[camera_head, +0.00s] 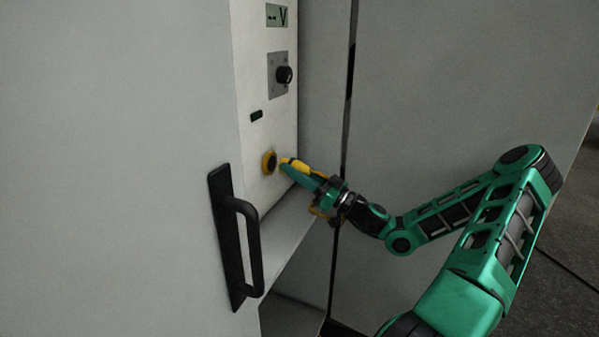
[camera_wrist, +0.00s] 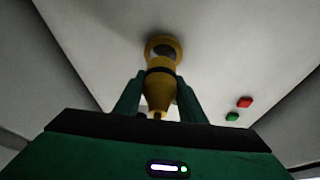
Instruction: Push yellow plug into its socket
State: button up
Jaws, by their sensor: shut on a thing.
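The yellow plug (camera_wrist: 158,92) is held between the two green fingers of my gripper (camera_wrist: 158,85) in the wrist view. In the head view the plug (camera_head: 291,162) shows as a small yellow piece at the tip of my gripper (camera_head: 288,167). The round socket has a yellow ring and a dark centre (camera_head: 269,162) on the white panel, just left of the plug. In the wrist view the socket (camera_wrist: 163,42) is directly beyond the plug's front end. The plug's tip overlaps it there, so I cannot tell whether they touch.
The white panel (camera_head: 256,60) carries a display (camera_head: 277,15), a black knob (camera_head: 284,75) and a small dark slot (camera_head: 257,116). A black door handle (camera_head: 244,245) stands out at lower left. The wrist view shows a red button (camera_wrist: 244,102) and a green button (camera_wrist: 232,116).

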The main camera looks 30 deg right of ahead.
jog(key=shift+w+a, duration=0.7)
jog(key=shift+w, duration=0.3)
jog(key=shift+w+a, duration=0.35)
dwell(1.9)
jog(key=o, duration=1.4)
jog(key=v, duration=1)
jog(key=shift+s+d+f, duration=0.2)
jog(key=shift+s+f, duration=0.1)
